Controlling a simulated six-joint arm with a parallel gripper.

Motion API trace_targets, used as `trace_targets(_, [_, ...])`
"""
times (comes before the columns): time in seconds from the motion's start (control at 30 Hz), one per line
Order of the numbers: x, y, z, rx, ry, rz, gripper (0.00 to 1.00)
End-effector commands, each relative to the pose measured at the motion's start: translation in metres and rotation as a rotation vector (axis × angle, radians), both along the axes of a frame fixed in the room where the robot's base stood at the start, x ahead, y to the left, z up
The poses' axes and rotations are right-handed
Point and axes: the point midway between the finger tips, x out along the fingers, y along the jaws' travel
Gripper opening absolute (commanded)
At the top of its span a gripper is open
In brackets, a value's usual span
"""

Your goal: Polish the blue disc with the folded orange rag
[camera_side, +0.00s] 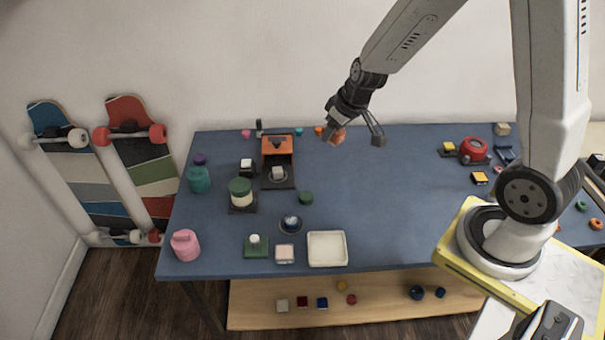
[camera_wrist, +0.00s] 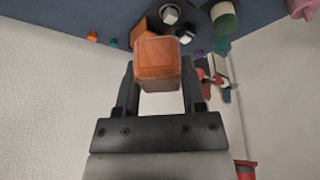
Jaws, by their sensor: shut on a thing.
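My gripper (camera_side: 338,128) is shut on the folded orange rag (camera_side: 337,136), high over the back of the blue table. In the wrist view the rag (camera_wrist: 157,62) is a blocky orange piece between the two fingers of my gripper (camera_wrist: 158,80). A dark blue round piece with a pale shiny top (camera_side: 291,223) sits near the table's front left; it may be the blue disc, but I cannot tell for sure. My gripper and the rag are well apart from it.
A white tray (camera_side: 327,262) lies at the table's front edge. A red round device (camera_side: 473,149) is at right. The table's middle is clear.

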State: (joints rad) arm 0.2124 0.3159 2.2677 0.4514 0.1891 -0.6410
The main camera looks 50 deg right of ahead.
Motion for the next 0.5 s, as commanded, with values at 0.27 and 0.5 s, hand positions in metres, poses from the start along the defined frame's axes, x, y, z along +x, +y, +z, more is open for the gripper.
trace_targets(0.27, [0.000,0.000,0.028,-0.002,-0.003,0.001,0.05])
trace_targets(0.5, [0.000,0.002,0.042,-0.001,0.003,0.033,0.05])
